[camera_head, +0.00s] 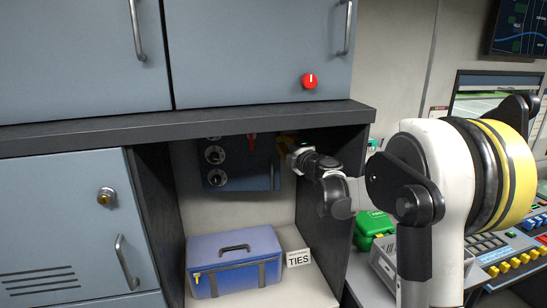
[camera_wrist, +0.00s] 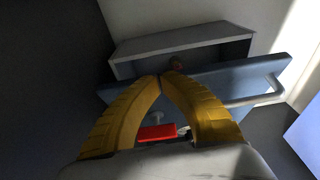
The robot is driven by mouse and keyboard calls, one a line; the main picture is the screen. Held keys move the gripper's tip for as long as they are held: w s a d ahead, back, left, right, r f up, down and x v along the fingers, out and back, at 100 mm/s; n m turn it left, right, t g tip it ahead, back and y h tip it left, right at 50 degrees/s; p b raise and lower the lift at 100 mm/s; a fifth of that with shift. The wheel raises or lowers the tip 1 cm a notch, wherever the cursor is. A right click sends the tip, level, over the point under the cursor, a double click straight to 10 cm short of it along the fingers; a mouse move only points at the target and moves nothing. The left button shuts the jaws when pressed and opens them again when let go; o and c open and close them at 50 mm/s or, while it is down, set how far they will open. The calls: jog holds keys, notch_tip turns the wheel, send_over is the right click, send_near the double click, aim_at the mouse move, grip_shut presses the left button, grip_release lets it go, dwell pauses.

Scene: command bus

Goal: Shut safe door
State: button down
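In the head view a dark blue safe door (camera_head: 238,178), with round dials and a slim handle, is in the recess under the upper cabinets. My gripper (camera_head: 286,147) is at its upper right, partly hidden in shadow. In the wrist view the door (camera_wrist: 218,81) stands ajar as a blue slab with a pale handle at right. A grey open-fronted safe body (camera_wrist: 185,45) lies beyond it. My yellow fingers (camera_wrist: 162,77) are shut, their tips meeting at the door's edge with nothing seen between them. Contact with the door cannot be told.
A blue case (camera_head: 235,262) and a "TIES" card (camera_head: 299,258) are on the recess floor. The recess side walls and the dark ledge (camera_head: 190,128) above bound the space. A green case (camera_head: 373,226) and a control console (camera_head: 515,262) are at right.

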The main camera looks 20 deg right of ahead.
jog(key=w+d, duration=0.1)
jog(key=w, duration=0.5)
jog(key=shift+d, duration=0.35)
jog(key=shift+s, duration=0.1)
jog(key=s+a+f+m+g+h+b, duration=0.1)
jog(key=s+f+m+h+b, duration=0.2)
jog(key=s, duration=0.5)
jog(key=s+m+g+h+b, duration=0.1)
jog(key=s+m+h+b, duration=0.1)
jog(key=s+m+b, duration=0.35)
jog(key=s+a+f+m+h+b, duration=0.15)
jog(key=s+m, duration=0.35)
jog(key=s, duration=0.5)
jog(key=s+a+f+m+g+y+b, duration=0.1)
jog(key=s+a+f+g+b, duration=0.1)
jog(key=s+f, duration=0.7)
jog(key=s+a+f+m+g+y+b, duration=0.2)
jog(key=s+a+f+g+b, duration=0.1)
jog(key=s+a+f, duration=0.4)
jog(key=s+a+f+m+g+y+b, duration=0.2)
jog(key=s+a+f+g+b, duration=0.1)
jog(key=s+f, duration=0.7)
notch_tip(320, 180, down, 3)
jog(key=shift+s+a+g, duration=0.4)
jog(key=shift+a+g, duration=0.1)
jog(key=shift+a, duration=0.75)
